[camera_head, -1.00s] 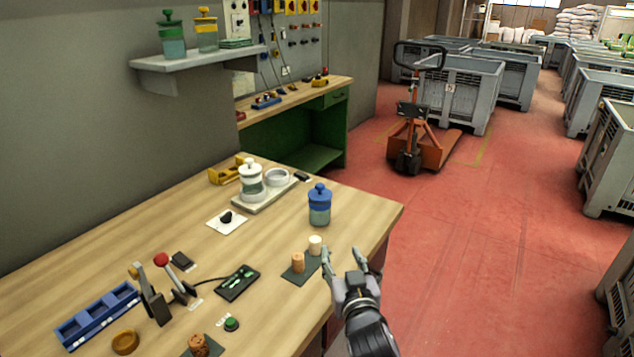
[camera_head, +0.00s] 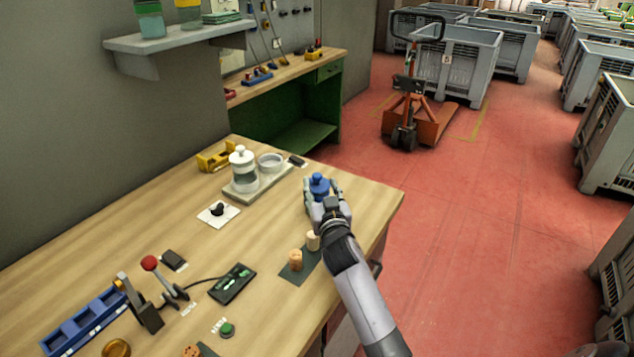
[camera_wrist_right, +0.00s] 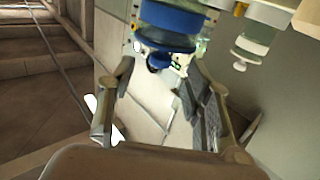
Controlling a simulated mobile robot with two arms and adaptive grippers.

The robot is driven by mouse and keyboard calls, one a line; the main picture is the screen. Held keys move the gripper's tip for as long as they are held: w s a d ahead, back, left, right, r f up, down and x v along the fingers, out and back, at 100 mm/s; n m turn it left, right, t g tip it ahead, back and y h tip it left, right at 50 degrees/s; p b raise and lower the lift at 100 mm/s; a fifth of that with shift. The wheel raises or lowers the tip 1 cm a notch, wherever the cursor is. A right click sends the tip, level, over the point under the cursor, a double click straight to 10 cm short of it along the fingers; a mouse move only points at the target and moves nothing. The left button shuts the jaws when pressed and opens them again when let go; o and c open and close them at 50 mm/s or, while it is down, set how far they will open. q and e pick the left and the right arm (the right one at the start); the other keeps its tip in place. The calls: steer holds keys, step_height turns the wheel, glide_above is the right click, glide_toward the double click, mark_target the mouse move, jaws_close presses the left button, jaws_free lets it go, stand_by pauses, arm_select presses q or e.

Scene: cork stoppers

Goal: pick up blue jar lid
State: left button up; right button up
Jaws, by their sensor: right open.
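The blue jar lid (camera_head: 319,184), with a round knob on top, sits on its glass jar near the right end of the workbench. The gripper hides most of the jar in the head view. My right gripper (camera_head: 321,189) is open, with its fingers to either side of the lid. In the wrist view the picture is upside down; the lid (camera_wrist_right: 172,22) is at the top centre, its knob between the open fingertips (camera_wrist_right: 160,68). I see no clear contact. My left gripper is not in view.
A white-lidded jar (camera_head: 243,170) stands on a tray left of the blue lid. Two corks (camera_head: 296,259) stand on a dark mat near my right arm. A black knob on a white plate (camera_head: 218,210) is further left. Open bench lies between them.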

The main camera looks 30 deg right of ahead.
mark_target(318, 178)
steer(key=shift+w+d+r, duration=0.1)
steer(key=shift+w+r, duration=0.05)
steer(key=shift+w, duration=0.15)
steer(key=p+x, duration=0.1)
steer(key=x, duration=0.2)
steer(key=shift+w+d, duration=0.1)
steer(key=shift+w, duration=0.2)
steer(key=shift+w+d, duration=0.1)
steer(key=shift+w, duration=0.4)
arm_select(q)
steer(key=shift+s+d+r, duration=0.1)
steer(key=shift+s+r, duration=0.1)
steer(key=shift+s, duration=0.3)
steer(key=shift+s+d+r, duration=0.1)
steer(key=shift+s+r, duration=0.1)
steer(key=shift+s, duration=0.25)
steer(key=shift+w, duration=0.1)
arm_select(e)
steer(key=shift+c, duration=0.3)
steer(key=c, duration=1)
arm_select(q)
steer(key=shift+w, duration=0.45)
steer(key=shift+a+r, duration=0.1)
arm_select(e)
steer(key=shift+r, duration=0.1)
